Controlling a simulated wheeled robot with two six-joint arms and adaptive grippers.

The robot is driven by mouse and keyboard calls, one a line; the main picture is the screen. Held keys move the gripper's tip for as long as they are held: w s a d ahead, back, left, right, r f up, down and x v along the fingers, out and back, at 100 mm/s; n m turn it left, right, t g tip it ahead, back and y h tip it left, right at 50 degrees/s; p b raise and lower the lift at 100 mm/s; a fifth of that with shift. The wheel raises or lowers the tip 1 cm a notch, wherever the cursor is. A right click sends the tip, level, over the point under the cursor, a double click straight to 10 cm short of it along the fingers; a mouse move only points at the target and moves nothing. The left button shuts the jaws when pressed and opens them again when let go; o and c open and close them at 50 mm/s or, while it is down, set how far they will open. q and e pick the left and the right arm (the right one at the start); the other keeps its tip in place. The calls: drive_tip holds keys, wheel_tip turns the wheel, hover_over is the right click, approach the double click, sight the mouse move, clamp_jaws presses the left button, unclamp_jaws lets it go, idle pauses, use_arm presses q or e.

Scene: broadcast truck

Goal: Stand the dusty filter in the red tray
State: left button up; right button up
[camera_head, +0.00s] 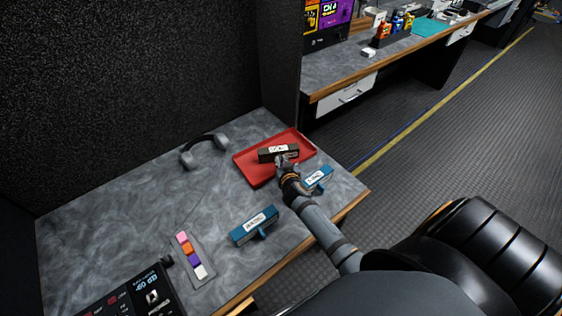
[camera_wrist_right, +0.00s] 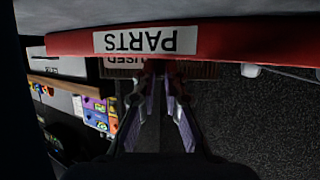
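The dusty filter (camera_head: 279,153) is a dark brown block with a white label, in the red tray (camera_head: 247,172) on the grey desk. Its label reads USED in the right wrist view (camera_wrist_right: 199,71), where pleats show beside it. My right gripper (camera_head: 284,161) is at the filter's near side. In the right wrist view its fingers (camera_wrist_right: 163,76) close in on a narrow part of the filter, which is partly hidden between them. The tray's front wall carries a PARTS label in that view (camera_wrist_right: 145,40). I cannot tell whether the filter touches the tray floor. My left gripper is not in view.
Two blue filters lie on the desk, one (camera_head: 254,225) left of my right arm and one (camera_head: 318,178) right of the tray. Headphones (camera_head: 204,149), a strip of coloured blocks (camera_head: 191,255) and a control panel (camera_head: 131,298) are on the left.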

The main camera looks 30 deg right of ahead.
drive_tip(key=shift+o, duration=1.2)
drive_tip(key=shift+s+r, duration=0.1)
drive_tip(key=shift+r, duration=0.05)
drive_tip(key=shift+o, duration=0.3)
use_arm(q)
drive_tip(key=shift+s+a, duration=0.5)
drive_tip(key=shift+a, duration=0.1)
use_arm(e)
drive_tip(key=v, duration=1.2)
